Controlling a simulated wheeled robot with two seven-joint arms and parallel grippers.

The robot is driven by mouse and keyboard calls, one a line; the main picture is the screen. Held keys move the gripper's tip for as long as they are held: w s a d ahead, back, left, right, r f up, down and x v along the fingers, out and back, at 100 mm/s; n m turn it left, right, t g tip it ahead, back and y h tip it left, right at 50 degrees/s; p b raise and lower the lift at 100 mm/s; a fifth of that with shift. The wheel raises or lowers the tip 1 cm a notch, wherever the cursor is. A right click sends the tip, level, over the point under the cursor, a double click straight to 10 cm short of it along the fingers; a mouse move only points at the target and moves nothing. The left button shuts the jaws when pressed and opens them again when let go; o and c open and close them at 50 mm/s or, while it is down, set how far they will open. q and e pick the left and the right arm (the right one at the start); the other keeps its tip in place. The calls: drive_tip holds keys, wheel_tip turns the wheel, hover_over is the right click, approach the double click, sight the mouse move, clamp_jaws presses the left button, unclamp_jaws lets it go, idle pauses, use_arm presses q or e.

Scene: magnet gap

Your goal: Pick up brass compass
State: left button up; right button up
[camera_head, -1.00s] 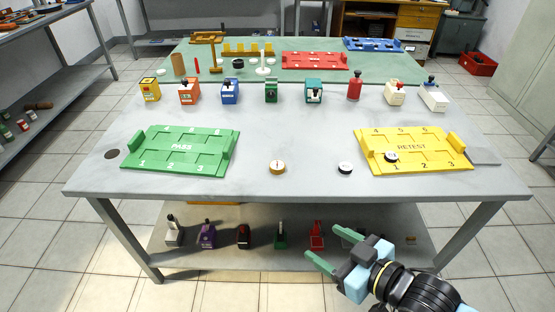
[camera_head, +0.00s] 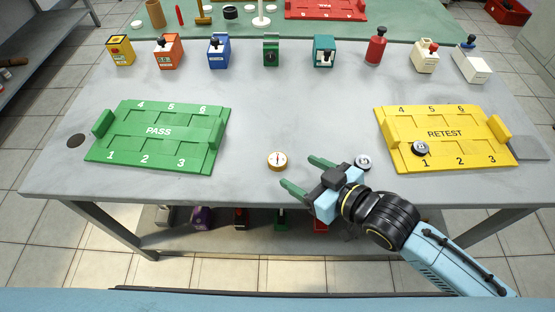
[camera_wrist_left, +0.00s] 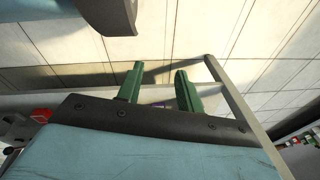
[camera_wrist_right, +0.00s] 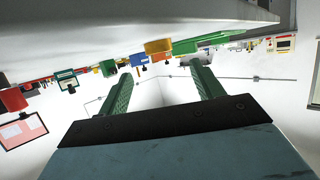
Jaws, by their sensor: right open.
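The brass compass (camera_head: 277,161), a small round brass-rimmed disc with a pale face, lies flat near the front edge of the grey table, between the green and yellow trays. My right gripper (camera_head: 305,176) is open and empty just right of the compass, its green fingers pointing left toward it and apart from it. In the right wrist view the fingers (camera_wrist_right: 162,76) are spread, and I cannot make out the compass there. My left gripper (camera_wrist_left: 158,72) shows only in its own wrist view, open and empty, with floor tiles beyond it.
A small round silver item (camera_head: 363,162) lies close behind my right gripper. A dark round item (camera_head: 420,148) sits on the yellow RETEST tray (camera_head: 445,118). The green PASS tray (camera_head: 158,116) is at left. Several coloured devices line the back; the table's middle is clear.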

sight(276, 158)
drive_tip(key=shift+x, duration=1.3)
drive_tip(key=shift+b+x, duration=1.2)
drive_tip(key=shift+x, duration=1.25)
use_arm(q)
drive_tip(key=w+r, duration=0.5)
drive_tip(key=shift+d+r, duration=0.25)
drive_tip(key=shift+d, duration=0.15)
use_arm(e)
drive_tip(key=shift+d, duration=0.1)
drive_tip(key=c, duration=1.1)
use_arm(q)
drive_tip(key=shift+w, duration=0.1)
use_arm(e)
drive_tip(key=shift+r, duration=0.2)
